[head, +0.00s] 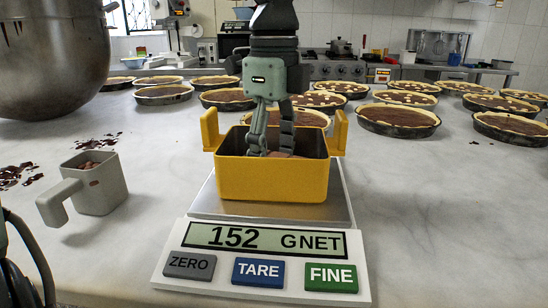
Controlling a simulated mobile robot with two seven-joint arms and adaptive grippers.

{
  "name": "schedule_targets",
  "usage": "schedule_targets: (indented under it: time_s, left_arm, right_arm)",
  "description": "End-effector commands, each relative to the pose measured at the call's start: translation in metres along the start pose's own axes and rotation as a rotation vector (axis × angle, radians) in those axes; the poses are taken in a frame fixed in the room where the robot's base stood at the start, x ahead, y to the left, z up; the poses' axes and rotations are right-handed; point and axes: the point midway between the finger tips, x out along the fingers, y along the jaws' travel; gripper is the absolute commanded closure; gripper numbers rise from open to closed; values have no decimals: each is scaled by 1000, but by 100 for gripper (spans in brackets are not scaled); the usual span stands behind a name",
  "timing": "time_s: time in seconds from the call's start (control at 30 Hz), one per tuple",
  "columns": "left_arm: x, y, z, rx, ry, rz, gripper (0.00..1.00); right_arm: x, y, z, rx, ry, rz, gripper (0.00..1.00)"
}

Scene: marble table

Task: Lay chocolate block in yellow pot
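The yellow pot (272,182) stands upright on the steel plate of a kitchen scale, with a raised handle at each side. A brown piece that looks like the chocolate block (280,155) shows low inside the pot, mostly hidden by the front wall and the fingers. My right gripper (271,150) points straight down into the pot, with its fingertips at the brown piece. The fingers stand somewhat apart; I cannot tell whether they hold it. My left gripper is not clearly seen; only a dark part of my arm shows at the lower left.
The scale (262,272) reads 152. A grey cup (100,184) with brown contents stands left of it, near chocolate crumbs (18,176). A big metal bowl (50,55) is at the far left. Several chocolate tarts (398,119) fill the back. The marble right of the scale is clear.

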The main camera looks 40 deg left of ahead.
Motion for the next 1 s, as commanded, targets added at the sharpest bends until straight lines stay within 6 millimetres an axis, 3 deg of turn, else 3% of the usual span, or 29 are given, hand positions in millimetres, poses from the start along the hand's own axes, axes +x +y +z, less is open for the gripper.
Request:
schedule_targets:
  time_s: [0.43,0.8,1.0]
  left_arm:
    - [-6,0,0,0,1,-1,25]
    - [-82,-1,0,-2,-1,-4,25]
    - [-112,-1,0,-1,-1,-2,25]
  right_arm:
    - [6,0,6,-2,-15,-2,60]
    - [10,0,6,-2,-10,-3,60]
    - [15,0,7,-1,-15,-5,60]
